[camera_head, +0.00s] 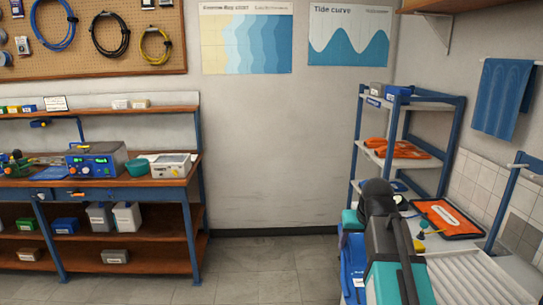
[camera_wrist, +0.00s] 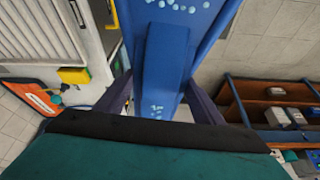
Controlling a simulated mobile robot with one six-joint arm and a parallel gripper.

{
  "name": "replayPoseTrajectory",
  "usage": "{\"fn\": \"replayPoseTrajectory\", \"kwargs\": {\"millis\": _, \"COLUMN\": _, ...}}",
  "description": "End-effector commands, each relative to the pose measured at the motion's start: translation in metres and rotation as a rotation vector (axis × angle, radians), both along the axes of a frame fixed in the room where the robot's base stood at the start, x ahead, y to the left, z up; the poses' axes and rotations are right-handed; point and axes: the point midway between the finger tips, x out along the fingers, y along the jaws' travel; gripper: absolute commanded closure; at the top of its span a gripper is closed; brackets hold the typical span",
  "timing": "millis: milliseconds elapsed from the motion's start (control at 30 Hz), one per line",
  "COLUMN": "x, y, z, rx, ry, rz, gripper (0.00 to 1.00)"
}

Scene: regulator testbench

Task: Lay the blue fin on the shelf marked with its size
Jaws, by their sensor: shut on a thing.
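The blue fin (camera_wrist: 165,65) fills the upper middle of the wrist view, with pale droplet-like spots on it. My gripper (camera_wrist: 160,97) is shut on its narrower part, one dark finger on each side. In the head view, a blue piece that looks like the fin (camera_head: 352,268) shows at the left of my arm, mostly hidden by it; the fingers are hidden there. The blue-framed shelf rack (camera_head: 400,100) stands behind my arm at the right. Orange fins (camera_head: 397,148) lie on its middle shelf. Small labels show on the rack, but their sizes are unreadable.
Grey and blue boxes (camera_head: 390,91) sit on the rack's top shelf. A ribbed white drainer (camera_head: 475,280) and an orange board (camera_head: 447,218) lie on the counter at the right. A workbench (camera_head: 100,190) stands at the left. The floor (camera_head: 265,265) between is clear.

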Motion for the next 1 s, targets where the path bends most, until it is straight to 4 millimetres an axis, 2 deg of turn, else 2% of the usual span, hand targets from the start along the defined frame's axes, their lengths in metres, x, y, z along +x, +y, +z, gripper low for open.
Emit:
{"fn": "replayPoseTrajectory", "kwargs": {"millis": 33, "x": 0.002, "y": 0.008, "z": 0.001, "rx": 0.000, "ry": -0.001, "rz": 0.028, "gripper": 0.75}}
{"fn": "replayPoseTrajectory", "kwargs": {"millis": 133, "x": 0.002, "y": 0.016, "z": 0.003, "rx": 0.000, "ry": 0.000, "rz": 0.062, "gripper": 0.75}}
{"fn": "replayPoseTrajectory", "kwargs": {"millis": 633, "x": 0.003, "y": 0.025, "z": 0.003, "rx": 0.001, "ry": 0.000, "rz": 0.072, "gripper": 0.75}}
{"fn": "replayPoseTrajectory", "kwargs": {"millis": 767, "x": 0.003, "y": 0.038, "z": 0.003, "rx": 0.000, "ry": 0.000, "rz": 0.074, "gripper": 0.75}}
{"fn": "replayPoseTrajectory", "kwargs": {"millis": 1000, "x": 0.003, "y": 0.074, "z": 0.003, "rx": 0.000, "ry": 0.000, "rz": 0.076, "gripper": 0.75}}
